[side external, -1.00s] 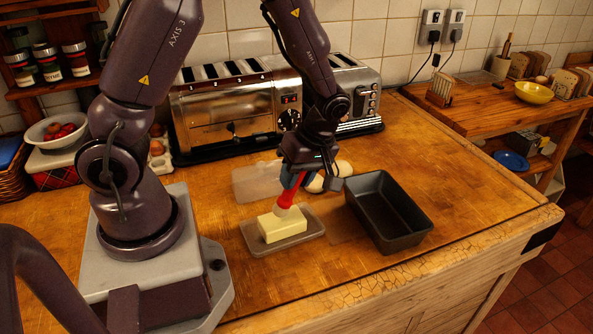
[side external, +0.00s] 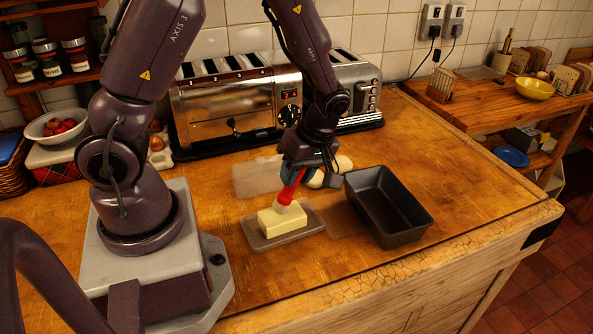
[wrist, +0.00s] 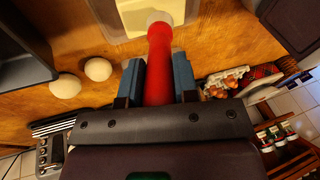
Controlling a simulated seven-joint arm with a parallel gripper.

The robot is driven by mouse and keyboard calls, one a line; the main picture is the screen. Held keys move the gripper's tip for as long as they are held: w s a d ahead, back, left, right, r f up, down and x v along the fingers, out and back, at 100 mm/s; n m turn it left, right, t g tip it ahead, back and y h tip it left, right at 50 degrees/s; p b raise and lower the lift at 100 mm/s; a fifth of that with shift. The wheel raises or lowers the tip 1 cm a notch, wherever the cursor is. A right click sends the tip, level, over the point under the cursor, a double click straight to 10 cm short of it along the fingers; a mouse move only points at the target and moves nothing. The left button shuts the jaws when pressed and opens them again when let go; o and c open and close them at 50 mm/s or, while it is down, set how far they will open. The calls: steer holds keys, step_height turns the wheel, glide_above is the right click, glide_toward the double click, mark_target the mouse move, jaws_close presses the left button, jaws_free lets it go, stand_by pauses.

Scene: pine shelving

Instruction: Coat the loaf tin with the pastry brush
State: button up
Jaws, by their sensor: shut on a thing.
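My gripper (side external: 307,176) is shut on the red handle of the pastry brush (side external: 289,189). In the wrist view the red handle (wrist: 159,62) stands between the blue finger pads. The brush tilts down and its pale bristle end touches, or is just over, the top of the yellow butter block (side external: 282,219). The butter lies on a shallow grey dish (side external: 262,243). The dark, empty-looking loaf tin (side external: 411,231) stands on the counter to the right of the dish. Part of the tin shows at the left edge of the wrist view (wrist: 22,72).
Pale round dough balls or eggs (side external: 342,163) lie behind the gripper, near a translucent mat (side external: 258,178). Toasters (side external: 225,105) stand along the back wall. A bowl of red fruit (side external: 55,126) is at far left. The front right of the counter is clear.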

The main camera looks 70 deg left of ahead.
steer(key=shift+f, duration=0.55)
stand_by(1.1)
steer(key=shift+r, duration=3.55)
